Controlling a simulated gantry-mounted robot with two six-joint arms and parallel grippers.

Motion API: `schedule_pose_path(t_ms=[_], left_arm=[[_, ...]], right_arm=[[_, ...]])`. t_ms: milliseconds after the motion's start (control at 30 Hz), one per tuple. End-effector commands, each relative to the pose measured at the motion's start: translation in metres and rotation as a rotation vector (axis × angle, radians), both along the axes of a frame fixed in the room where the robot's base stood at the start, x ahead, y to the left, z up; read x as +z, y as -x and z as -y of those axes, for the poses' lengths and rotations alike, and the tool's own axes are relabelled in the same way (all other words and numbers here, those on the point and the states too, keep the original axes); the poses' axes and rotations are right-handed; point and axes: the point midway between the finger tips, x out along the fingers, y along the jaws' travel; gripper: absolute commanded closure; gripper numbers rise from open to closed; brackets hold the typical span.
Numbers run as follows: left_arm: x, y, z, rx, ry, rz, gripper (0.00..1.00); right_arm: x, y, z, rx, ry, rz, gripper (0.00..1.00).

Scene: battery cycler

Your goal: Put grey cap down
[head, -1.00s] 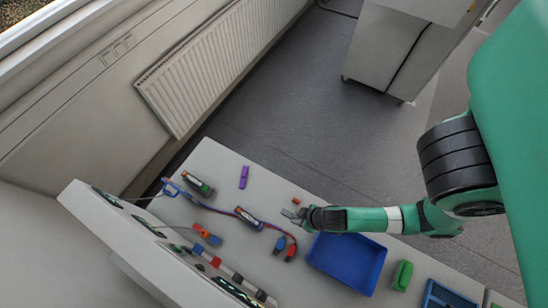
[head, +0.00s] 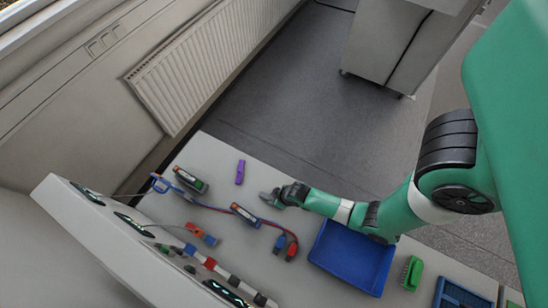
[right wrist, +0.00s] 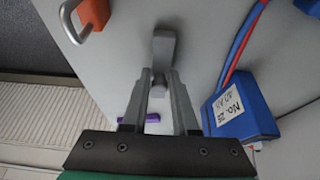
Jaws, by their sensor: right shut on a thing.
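My right gripper (head: 272,196) reaches in from the right over the table in the head view. In the right wrist view its two fingers (right wrist: 160,95) are shut on the grey cap (right wrist: 163,48). The cap sticks out past the fingertips above the light tabletop. I cannot tell if it touches the table. In the head view the cap (head: 265,197) is a small grey piece at the gripper's tip. My left gripper is not in view.
A blue labelled block (right wrist: 240,110) with red and blue cables lies right of the fingers. An orange padlock-like piece (right wrist: 93,12) is at upper left.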

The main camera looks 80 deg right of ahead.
Motion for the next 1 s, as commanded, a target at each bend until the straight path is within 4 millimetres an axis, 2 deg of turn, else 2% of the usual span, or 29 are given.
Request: schedule_pose_path(t_ms=[300, 333, 500, 767, 867, 1000], left_arm=[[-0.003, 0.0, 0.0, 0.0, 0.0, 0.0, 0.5], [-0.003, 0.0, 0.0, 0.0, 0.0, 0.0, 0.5], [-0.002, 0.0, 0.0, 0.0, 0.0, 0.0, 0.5], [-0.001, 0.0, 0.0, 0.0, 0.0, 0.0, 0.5], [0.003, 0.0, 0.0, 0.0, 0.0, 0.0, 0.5], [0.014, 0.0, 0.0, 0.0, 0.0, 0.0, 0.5]], right_arm=[[-0.004, 0.0, 0.0, 0.0, 0.001, 0.002, 1.0], [-0.004, 0.0, 0.0, 0.0, 0.001, 0.002, 0.71], [-0.003, 0.0, 0.0, 0.0, 0.001, 0.002, 0.43], [-0.002, 0.0, 0.0, 0.0, 0.001, 0.002, 0.43], [0.004, 0.001, -0.001, 0.0, 0.0, 0.001, 0.43], [0.028, 0.01, -0.004, 0.0, 0.001, 0.003, 0.43]])
